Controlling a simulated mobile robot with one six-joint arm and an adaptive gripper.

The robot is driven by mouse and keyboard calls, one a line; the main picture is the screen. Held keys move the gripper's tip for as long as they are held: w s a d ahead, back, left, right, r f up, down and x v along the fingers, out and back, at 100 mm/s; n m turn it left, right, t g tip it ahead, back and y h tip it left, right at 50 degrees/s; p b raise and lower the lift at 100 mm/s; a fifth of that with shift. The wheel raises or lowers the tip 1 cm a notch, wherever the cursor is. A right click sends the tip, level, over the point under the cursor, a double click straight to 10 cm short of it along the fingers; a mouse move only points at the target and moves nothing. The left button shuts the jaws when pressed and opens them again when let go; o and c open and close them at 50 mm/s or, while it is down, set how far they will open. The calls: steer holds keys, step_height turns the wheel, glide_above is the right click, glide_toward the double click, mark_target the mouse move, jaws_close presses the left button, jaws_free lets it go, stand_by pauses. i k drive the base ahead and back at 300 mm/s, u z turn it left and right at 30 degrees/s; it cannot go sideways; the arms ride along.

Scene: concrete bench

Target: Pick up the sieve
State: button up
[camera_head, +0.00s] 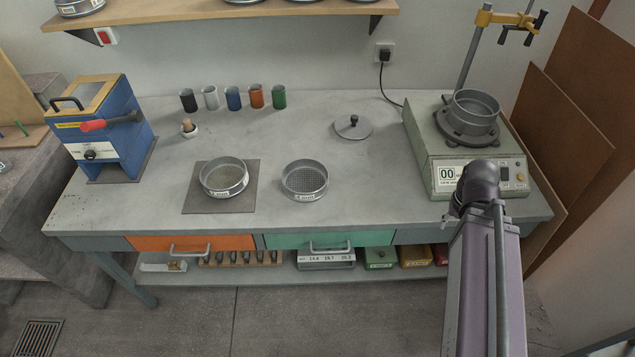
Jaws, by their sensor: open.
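One round metal sieve (304,193) stands on the bare bench top near the middle, with its mesh showing and a small label on its front. A second, similar sieve (224,190) with a pale label stands on a dark square mat (199,205) to its left. A third round metal pan or sieve (474,108) sits on the green-grey shaker machine (430,150) at the right. The labels are too small to read. My arm rises at the lower right in front of the machine. My gripper does not show.
Several coloured cups (234,98) line the back of the bench (350,205). A cable (388,92) runs to the machine. A shelf (230,14) overhangs the back. Bench space right of the middle sieve is clear.

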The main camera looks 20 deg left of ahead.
mark_target(304, 180)
steer(key=z, duration=0.15)
steer(key=k, duration=1.4)
steer(key=u, duration=0.8)
steer(key=i, duration=1)
